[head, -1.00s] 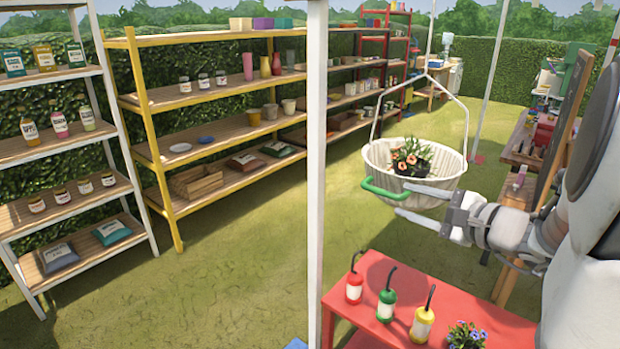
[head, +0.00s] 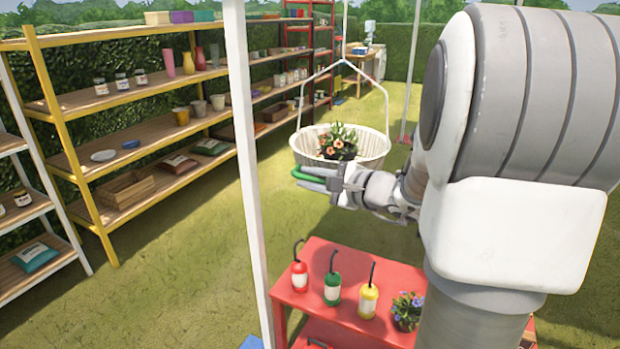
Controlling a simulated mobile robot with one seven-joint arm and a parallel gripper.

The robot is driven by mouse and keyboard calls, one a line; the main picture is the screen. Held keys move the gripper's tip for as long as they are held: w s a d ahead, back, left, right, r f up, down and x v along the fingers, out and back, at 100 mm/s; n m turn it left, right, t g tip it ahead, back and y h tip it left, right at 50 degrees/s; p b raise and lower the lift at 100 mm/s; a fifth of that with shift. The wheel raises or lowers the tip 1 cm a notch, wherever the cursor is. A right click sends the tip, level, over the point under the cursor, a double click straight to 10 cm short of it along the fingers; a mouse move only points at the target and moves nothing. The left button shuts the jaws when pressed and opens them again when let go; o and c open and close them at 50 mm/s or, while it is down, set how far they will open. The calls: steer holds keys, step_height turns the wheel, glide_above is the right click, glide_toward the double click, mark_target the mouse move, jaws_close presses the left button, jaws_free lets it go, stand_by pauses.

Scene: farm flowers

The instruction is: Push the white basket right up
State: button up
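The white basket (head: 373,148) hangs by its thin handle beyond the red table, with a plant with orange flowers (head: 337,143) inside it. A green bar (head: 306,176) shows at its lower left side. My gripper (head: 312,179) is beside the basket's near lower left side, its fingers overlapping the green bar in the picture. Whether the fingers are shut on the bar or only around it cannot be told.
A white post (head: 244,165) stands left of the basket. The red table (head: 318,252) in front carries red, green and yellow bottles and a potted blue flower (head: 407,310). Yellow shelves (head: 88,190) stand at the left. Open grass lies between.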

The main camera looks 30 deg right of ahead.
jaws_close()
stand_by(1.1)
